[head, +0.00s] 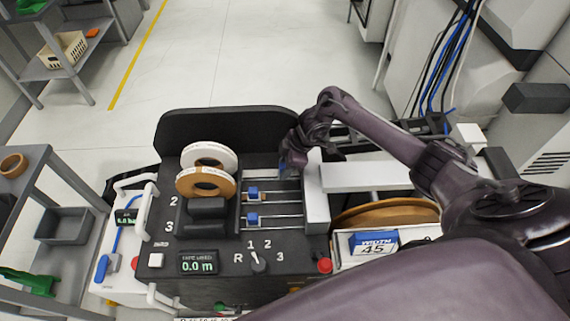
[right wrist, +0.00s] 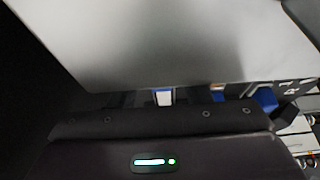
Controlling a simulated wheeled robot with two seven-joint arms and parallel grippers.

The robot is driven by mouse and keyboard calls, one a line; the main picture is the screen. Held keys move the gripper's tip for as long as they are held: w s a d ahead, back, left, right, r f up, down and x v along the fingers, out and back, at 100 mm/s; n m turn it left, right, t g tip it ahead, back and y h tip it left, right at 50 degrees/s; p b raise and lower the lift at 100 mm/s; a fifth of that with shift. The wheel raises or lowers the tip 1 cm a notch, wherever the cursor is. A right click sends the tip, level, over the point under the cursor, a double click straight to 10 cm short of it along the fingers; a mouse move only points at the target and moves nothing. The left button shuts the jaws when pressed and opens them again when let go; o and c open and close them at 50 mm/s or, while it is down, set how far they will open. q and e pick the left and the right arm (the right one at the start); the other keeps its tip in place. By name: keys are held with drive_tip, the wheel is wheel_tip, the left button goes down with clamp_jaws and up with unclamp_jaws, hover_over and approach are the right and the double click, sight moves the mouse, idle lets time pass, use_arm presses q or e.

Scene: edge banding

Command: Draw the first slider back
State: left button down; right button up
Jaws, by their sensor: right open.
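The black edge-banding panel (head: 215,245) stands in the middle of the head view, with several slider rails at its right part. A blue slider (head: 253,192) sits on the middle rail and another blue slider (head: 253,218) on the front rail, both toward the left ends. My right gripper (head: 287,166) is open at the right end of the back rail, with a bit of blue showing at its tips; it largely hides the first slider there. In the right wrist view a blue-and-white piece (right wrist: 165,97) shows just beyond the gripper body. Contact cannot be told. My left gripper is out of view.
White and brown tape rolls (head: 206,182) stand left of the rails. A white block (head: 316,200) borders the rails on the right. A selector knob (head: 259,262) and a red button (head: 324,265) are in front. A blue "WIDTH 45" box (head: 373,243) lies further right.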

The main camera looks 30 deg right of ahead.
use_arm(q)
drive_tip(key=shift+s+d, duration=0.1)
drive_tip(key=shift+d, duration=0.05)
use_arm(e)
drive_tip(key=shift+c, duration=0.3)
